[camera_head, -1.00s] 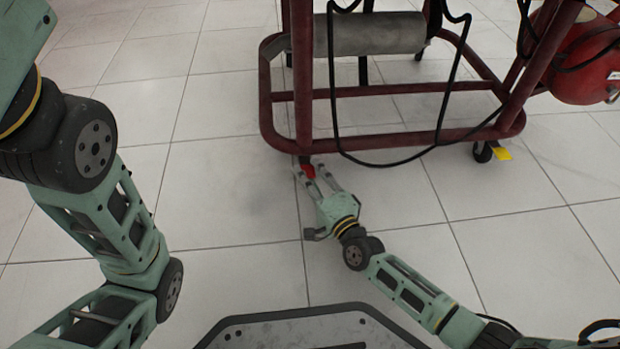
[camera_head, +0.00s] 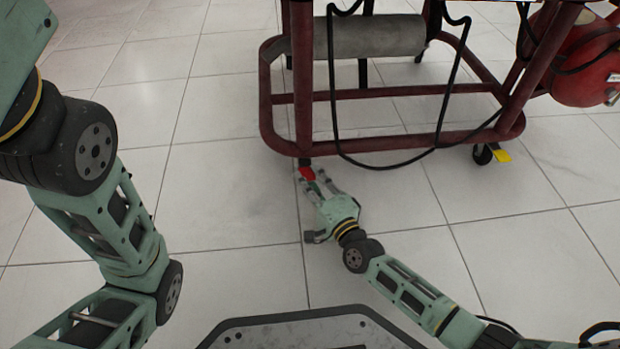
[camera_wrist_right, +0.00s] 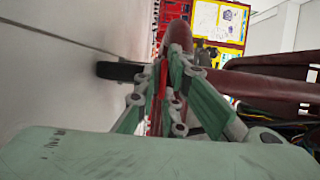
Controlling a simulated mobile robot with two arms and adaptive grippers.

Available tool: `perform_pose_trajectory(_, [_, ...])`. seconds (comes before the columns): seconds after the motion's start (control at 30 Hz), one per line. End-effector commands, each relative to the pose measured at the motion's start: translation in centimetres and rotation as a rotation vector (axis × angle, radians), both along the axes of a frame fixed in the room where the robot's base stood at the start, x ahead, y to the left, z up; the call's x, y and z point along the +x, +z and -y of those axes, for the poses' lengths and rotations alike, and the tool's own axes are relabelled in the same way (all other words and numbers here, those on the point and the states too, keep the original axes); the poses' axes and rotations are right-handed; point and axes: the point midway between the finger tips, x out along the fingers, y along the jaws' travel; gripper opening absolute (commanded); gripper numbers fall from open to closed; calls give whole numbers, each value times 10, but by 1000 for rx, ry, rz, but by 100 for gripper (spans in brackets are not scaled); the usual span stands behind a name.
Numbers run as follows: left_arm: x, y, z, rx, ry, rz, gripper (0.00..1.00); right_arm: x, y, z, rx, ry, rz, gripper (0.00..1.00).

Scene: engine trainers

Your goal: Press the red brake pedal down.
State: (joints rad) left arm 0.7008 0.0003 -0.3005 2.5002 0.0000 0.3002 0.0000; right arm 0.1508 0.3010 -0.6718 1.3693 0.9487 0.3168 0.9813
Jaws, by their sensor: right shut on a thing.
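The red brake pedal (camera_head: 307,173) sits low at the near left corner of the red frame, by its caster. My right gripper (camera_head: 312,182) reaches up to it from below in the head view, with its fingers around the pedal. In the right wrist view, the gripper (camera_wrist_right: 165,88) is closed on a thin red strip, the pedal (camera_wrist_right: 163,78), between its fingertips. A dark wheel (camera_wrist_right: 120,71) shows just left of the fingers. My left arm comes in at the left of the head view, but its gripper is out of view.
The dark red tube frame (camera_head: 400,142) stands over the pedal, with a hanging black cable (camera_head: 335,110). Another caster with a yellow pedal (camera_head: 501,155) is at the right. A red tank (camera_head: 580,65) is at the upper right. Tiled floor (camera_head: 230,190) is clear to the left.

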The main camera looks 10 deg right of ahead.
Motion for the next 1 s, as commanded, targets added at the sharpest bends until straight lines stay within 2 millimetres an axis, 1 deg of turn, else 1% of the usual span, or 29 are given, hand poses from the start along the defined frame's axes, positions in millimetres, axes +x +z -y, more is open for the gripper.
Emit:
perform_pose_trajectory(0.3, [0,2,0,0,0,-1,24,2,-10,1,-4,-5,96,0])
perform_pose_trajectory(0.7, [0,2,0,0,1,-1,24,0,-10,1,-1,0,118,0])
perform_pose_trajectory(0.73, [0,2,0,0,1,-1,24,0,-10,1,-1,0,118,12])
perform_pose_trajectory(0.9, [0,2,0,0,1,-1,24,0,-10,1,-1,0,118,26])
perform_pose_trajectory(0.93, [0,2,0,0,1,-1,24,0,-10,1,-1,0,118,28])
perform_pose_trajectory(1.0, [0,2,0,0,1,-1,24,0,-10,1,-1,0,118,28])
